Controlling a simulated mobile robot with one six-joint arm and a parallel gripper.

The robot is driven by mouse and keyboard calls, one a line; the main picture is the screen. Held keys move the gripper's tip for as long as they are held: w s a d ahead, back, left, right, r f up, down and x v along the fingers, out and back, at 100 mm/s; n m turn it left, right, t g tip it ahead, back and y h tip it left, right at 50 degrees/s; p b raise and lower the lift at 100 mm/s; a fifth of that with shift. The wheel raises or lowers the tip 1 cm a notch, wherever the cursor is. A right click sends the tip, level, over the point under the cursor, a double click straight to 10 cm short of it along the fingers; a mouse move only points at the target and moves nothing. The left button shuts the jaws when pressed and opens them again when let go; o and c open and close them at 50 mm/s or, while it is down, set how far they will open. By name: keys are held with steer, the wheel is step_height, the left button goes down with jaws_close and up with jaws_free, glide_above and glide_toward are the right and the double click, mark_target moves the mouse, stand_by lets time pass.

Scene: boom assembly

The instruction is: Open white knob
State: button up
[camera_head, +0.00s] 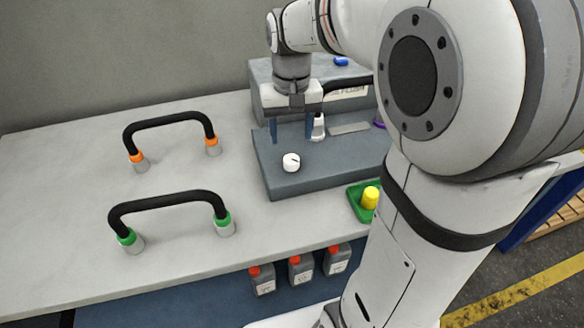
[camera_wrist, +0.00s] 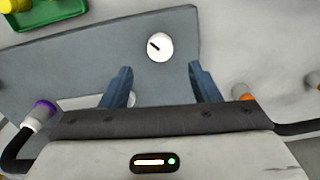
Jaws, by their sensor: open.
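The white knob (camera_head: 291,162) is a small round dial with a dark mark on its top. It sits on the front left part of the blue-grey machine base (camera_head: 330,172). In the wrist view the knob (camera_wrist: 159,47) lies ahead of the fingertips, a little above the gap between them. My gripper (camera_head: 290,138) is open with its two blue fingers pointing down, above and behind the knob. In the wrist view my gripper (camera_wrist: 158,78) shows nothing between its fingertips, and the fingers are apart from the knob. The knob is fully visible in both views.
Black handles with orange ends (camera_head: 170,122) and green ends (camera_head: 168,199) stand on the table (camera_head: 60,170) to the left. A green tray (camera_head: 357,203) holds a yellow object (camera_head: 370,197) at right. Several grey bottles (camera_head: 300,270) stand below the tabletop.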

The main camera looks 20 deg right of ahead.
mark_target(292, 159)
step_height(292, 159, down, 8)
steer(key=shift+r, duration=0.15)
stand_by(0.3)
steer(key=shift+d, duration=0.1)
steer(key=c, duration=1)
